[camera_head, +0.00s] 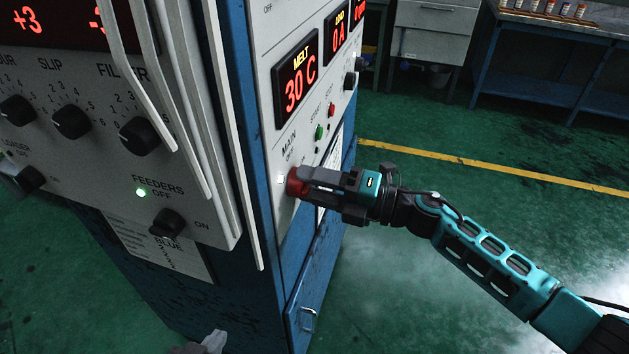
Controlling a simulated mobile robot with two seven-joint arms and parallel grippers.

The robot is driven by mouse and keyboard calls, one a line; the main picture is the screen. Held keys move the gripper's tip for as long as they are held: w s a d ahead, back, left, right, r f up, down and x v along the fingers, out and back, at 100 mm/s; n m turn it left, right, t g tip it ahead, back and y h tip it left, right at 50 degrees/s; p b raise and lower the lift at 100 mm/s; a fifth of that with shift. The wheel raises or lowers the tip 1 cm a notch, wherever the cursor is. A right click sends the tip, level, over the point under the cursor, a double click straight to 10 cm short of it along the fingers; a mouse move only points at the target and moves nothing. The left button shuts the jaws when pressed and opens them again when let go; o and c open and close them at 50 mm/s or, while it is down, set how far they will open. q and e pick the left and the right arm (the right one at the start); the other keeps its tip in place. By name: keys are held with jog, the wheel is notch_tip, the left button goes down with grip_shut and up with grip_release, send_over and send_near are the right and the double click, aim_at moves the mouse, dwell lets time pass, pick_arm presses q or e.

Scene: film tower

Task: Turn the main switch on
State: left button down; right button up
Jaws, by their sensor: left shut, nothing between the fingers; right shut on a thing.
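The main switch (294,186) is a red knob under the label MAIN on the grey front panel of the blue cabinet. My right gripper (308,182) comes in from the right and is shut on this knob. The fingers hide much of the knob, so I cannot tell its exact turn. A small white lamp (281,180) beside the knob looks lit. My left gripper (214,342) shows only as a small grey tip at the bottom edge, low in front of the cabinet and away from the switch.
The MELT display (297,82) reads 30 C and the LOAD display (338,40) reads 0 A. Green (319,132) and red (332,109) buttons sit above the switch. The feeders knob (168,223) is on the nearer left panel. Green floor is open at right.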

dwell(0.3)
jog(key=o, duration=1)
jog(key=shift+o, duration=0.2)
jog(key=b+v, duration=0.1)
jog(key=v, duration=1.2)
jog(key=shift+a+f, duration=0.15)
